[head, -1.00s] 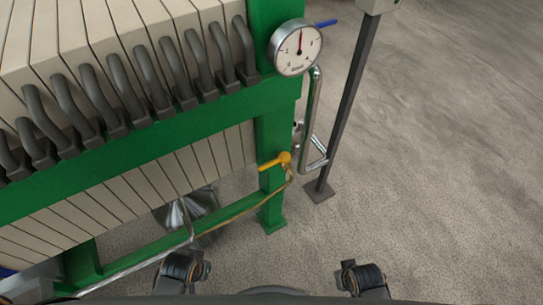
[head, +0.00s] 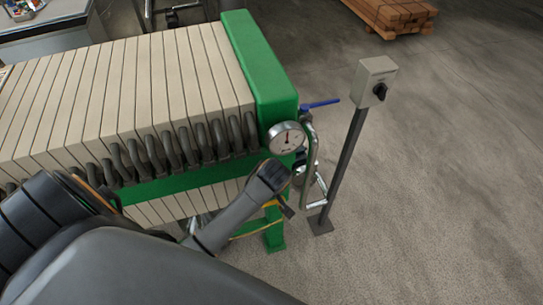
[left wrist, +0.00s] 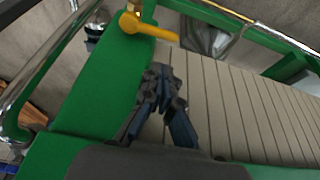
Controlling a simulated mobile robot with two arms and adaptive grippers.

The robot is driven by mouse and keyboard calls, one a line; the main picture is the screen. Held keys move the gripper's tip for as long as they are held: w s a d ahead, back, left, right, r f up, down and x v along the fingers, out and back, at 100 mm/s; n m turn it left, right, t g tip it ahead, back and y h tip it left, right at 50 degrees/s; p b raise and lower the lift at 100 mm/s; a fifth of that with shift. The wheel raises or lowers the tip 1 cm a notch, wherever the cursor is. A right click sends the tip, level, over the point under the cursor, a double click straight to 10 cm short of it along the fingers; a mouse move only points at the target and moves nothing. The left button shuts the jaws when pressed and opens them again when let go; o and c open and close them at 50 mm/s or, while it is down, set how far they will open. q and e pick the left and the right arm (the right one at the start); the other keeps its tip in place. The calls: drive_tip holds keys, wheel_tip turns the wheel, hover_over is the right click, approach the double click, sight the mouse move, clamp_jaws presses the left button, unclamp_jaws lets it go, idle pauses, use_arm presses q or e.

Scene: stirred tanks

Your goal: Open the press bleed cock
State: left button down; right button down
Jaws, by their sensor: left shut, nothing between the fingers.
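A yellow lever cock (left wrist: 148,27), which I take to be the press bleed cock, sits by the green end frame in the left wrist view. Its lever points right there, across the frame's edge. In the head view only a bit of yellow (head: 271,204) shows; my left arm hides most of it. My left gripper (left wrist: 160,80) is shut and empty, its tips below the lever in the picture and apart from it. In the head view the left wrist hangs in front of the press, below the gauge, and the fingers are mostly hidden. My right gripper is not in view.
A round gauge (head: 286,138) and a blue lever (head: 321,104) are on the press's green end (head: 262,75). A bent metal pipe (head: 312,150) runs beside it. A switch box (head: 375,80) stands on a post to the right. The floor further right is clear.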

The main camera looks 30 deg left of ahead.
use_arm(q)
drive_tip(key=x, duration=0.9)
drive_tip(key=shift+b, duration=0.35)
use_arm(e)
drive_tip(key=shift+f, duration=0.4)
use_arm(q)
drive_tip(key=shift+s+a, duration=0.1)
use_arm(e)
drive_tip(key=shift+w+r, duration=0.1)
